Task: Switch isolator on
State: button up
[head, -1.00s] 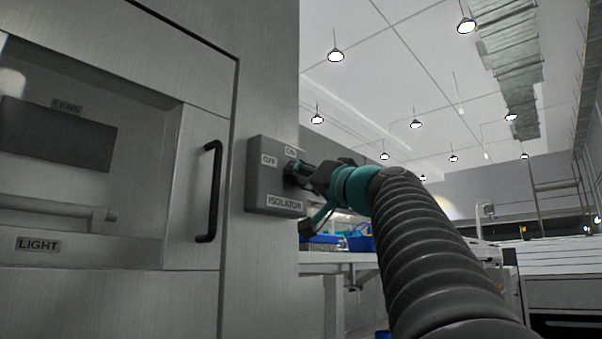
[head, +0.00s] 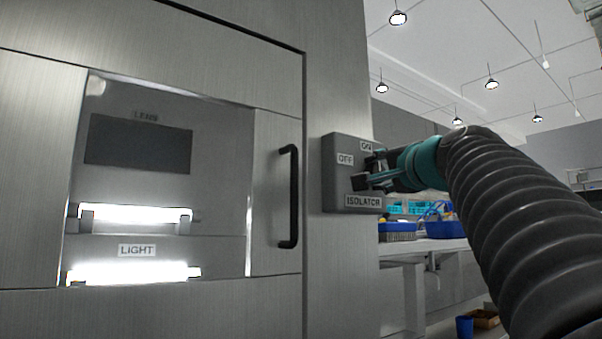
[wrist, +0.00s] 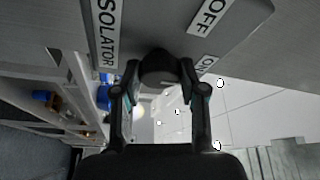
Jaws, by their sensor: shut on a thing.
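The isolator (head: 336,180) is a grey box on the cabinet's front, right of the door, with OFF, ON and ISOLATOR labels. It also fills the top of the wrist view (wrist: 150,22). My gripper (head: 376,170) is at the face of the box. In the wrist view its two fingers (wrist: 160,80) are closed around a dark round knob (wrist: 157,66). The knob's pointer is hidden by the fingers. The lamps (head: 135,213) behind the cabinet's window glow white above and below the LIGHT label (head: 137,250).
The cabinet door has a black vertical handle (head: 289,196) left of the isolator. A dark panel (head: 138,146) is behind the window. Blue bins (head: 445,229) stand on a bench (head: 420,246) at right. A blue bucket (head: 464,327) is on the floor.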

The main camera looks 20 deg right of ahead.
jog(key=shift+m, duration=0.3)
jog(key=o, duration=1.1)
jog(key=shift+o, duration=0.2)
jog(key=shift+r, duration=0.15)
notch_tip(320, 180, up, 10)
dwell(0.7)
